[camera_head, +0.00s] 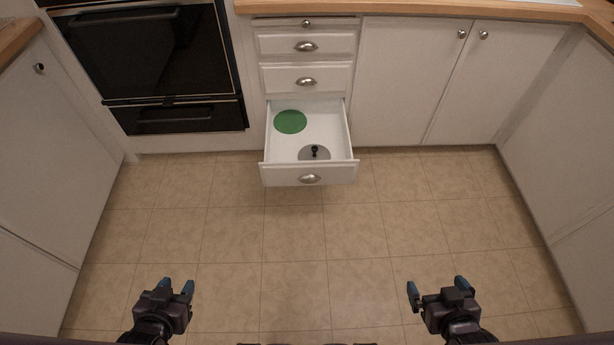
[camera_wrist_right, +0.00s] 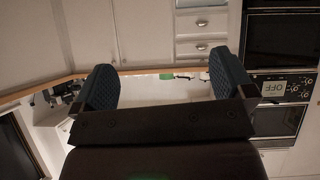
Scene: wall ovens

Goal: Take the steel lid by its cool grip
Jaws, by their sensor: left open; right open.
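The steel lid (camera_head: 307,156) is a grey disc with a black knob-like grip (camera_head: 314,150) on top. It lies in the front part of the open drawer (camera_head: 340,137), close to the drawer's front panel. My left gripper (camera_head: 176,287) is open and empty above the floor at the lower left. My right gripper (camera_head: 437,287) is open and empty above the floor at the lower right. Both are well apart from the drawer. The right wrist view shows the open blue fingers (camera_wrist_right: 163,88) with nothing between them; I cannot make out the lid there.
A flat green disc (camera_head: 290,122) lies behind the lid in the drawer. Closed drawers (camera_head: 306,80) are above it. A black oven (camera_head: 150,55) is at the left, and white cupboards (camera_head: 430,80) are at the right. The tiled floor (camera_head: 300,235) before the drawer is clear.

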